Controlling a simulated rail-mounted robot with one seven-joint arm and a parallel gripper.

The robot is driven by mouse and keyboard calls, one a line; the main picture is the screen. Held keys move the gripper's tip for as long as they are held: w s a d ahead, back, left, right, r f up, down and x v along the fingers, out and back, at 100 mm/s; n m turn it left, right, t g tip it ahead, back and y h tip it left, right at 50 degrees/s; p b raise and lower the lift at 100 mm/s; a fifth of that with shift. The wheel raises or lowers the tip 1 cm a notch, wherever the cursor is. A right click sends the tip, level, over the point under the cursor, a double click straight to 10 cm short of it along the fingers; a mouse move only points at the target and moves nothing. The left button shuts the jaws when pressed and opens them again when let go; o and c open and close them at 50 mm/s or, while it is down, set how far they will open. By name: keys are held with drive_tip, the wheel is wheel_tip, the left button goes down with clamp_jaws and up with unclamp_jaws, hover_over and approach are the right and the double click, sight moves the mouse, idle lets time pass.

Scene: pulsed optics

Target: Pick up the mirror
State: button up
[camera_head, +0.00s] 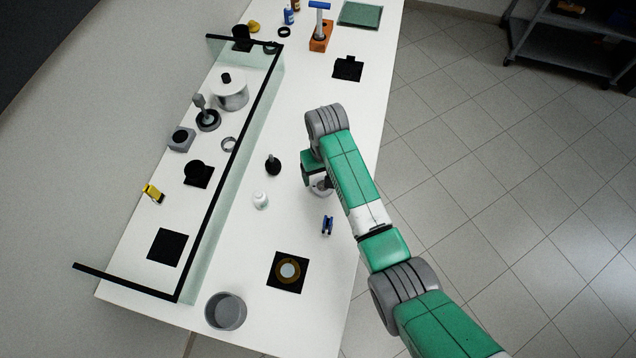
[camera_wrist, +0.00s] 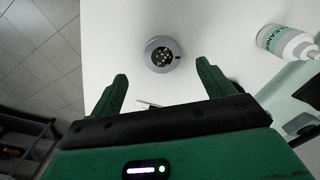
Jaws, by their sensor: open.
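No thing in view is clearly a mirror. One candidate is a pale round disc in a gold-brown ring (camera_head: 289,270), lying flat on a black square pad (camera_head: 275,287) near the table's front end. Another is a small grey plate on a post (camera_head: 199,101) behind the glass screen. My gripper is over the middle of the table, mostly hidden by my arm in the head view. In the wrist view my gripper (camera_wrist: 162,70) is open and empty. A grey round piece with several bright dots (camera_wrist: 162,54) lies on the table beyond and between its fingertips.
A black-edged glass screen (camera_head: 230,170) runs along the table's left part. A white bottle (camera_head: 260,200), a black knobbed piece (camera_head: 272,166) and a blue clip (camera_head: 327,225) stand near my gripper. A grey cup (camera_head: 225,311) is at the front. White table between them is free.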

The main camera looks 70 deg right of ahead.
sight(322, 184)
drive_tip(key=f, duration=0.2)
drive_tip(key=f+b, duration=0.1)
drive_tip(key=f, duration=0.3)
drive_tip(key=shift+w+d, duration=0.15)
drive_tip(key=shift+w, duration=0.2)
drive_tip(key=c, duration=1.1)
wheel_tip(322, 184, up, 10)
drive_tip(key=shift+r+p, duration=0.1)
drive_tip(key=shift+p, duration=0.75)
